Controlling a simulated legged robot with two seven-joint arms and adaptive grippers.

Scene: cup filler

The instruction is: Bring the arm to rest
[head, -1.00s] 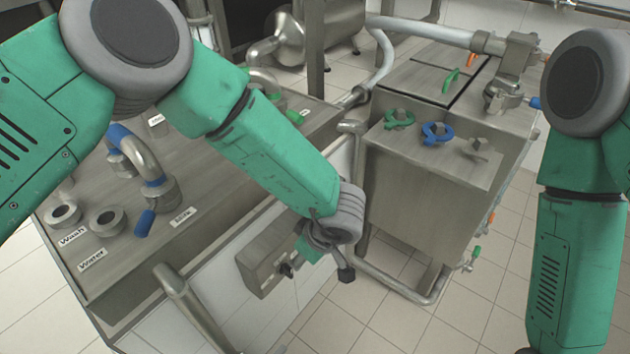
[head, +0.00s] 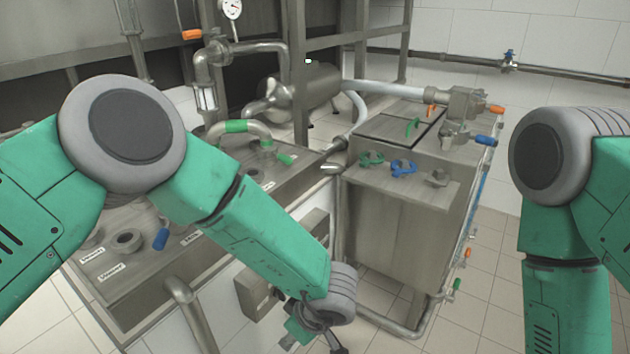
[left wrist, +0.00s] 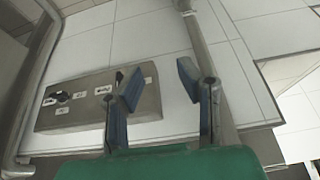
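My left arm (head: 250,230) is green and grey and comes in from the left in the head view, angled down in front of the machine. Its gripper is small and partly cut off at the lower edge there. In the left wrist view my left gripper (left wrist: 160,85) has its two blue-padded fingers apart with nothing between them. A grey control box (left wrist: 95,108) with a black knob and labels is on the white wall beyond the fingers. My right arm (head: 565,220) hangs bent at the right edge of the head view; its gripper is out of view.
A steel counter (head: 150,285) with pipe fittings and labels lies under and left of my left arm. A steel tank (head: 395,235) with green and blue valve handles stands between my arms. Tiled floor (head: 485,310) is open near my right arm.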

